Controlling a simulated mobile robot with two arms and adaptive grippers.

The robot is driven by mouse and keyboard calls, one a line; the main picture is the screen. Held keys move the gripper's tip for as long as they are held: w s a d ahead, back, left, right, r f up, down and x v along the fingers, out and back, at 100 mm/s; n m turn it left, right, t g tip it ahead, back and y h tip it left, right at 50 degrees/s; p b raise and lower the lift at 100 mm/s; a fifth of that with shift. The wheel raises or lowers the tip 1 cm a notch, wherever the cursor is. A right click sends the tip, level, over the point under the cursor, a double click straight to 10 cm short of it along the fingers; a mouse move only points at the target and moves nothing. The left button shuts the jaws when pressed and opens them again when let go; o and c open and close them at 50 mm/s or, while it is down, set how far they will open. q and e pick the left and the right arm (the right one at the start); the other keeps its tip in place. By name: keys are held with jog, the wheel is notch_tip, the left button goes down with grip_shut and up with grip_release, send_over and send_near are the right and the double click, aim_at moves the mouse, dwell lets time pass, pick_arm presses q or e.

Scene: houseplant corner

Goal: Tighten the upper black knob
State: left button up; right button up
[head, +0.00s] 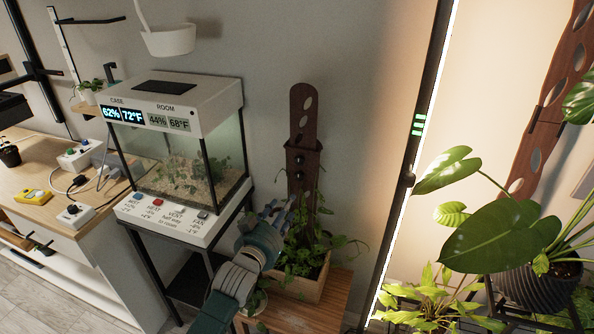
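A dark brown wooden plant support (303,110) with oval holes stands upright in a wooden planter box (300,285). A small black knob (299,160) shows on the front of its overlapping section. A second, dark spot lower down is too small to tell clearly. My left gripper (279,206) comes up from the bottom left, in front of the support's lower part. It is below and left of the knob and apart from it. Its fingers look spread with nothing between them. It covers part of the planter's leaves. My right gripper is not in view.
A glass terrarium case (185,150) with a white control panel (170,218) stands left of my arm. A lit vertical light bar (415,150) and large leafy plants (505,235) stand at the right. A wooden bench (310,312) carries the planter.

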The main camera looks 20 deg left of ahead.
pick_arm(q)
jog(key=t, duration=0.1)
send_near(299, 162)
jog(key=w, duration=0.5)
jog(key=w+p, duration=0.1)
jog(key=w, duration=0.2)
jog(key=shift+w+f, duration=0.2)
jog(key=shift+f, duration=0.05)
grip_shut()
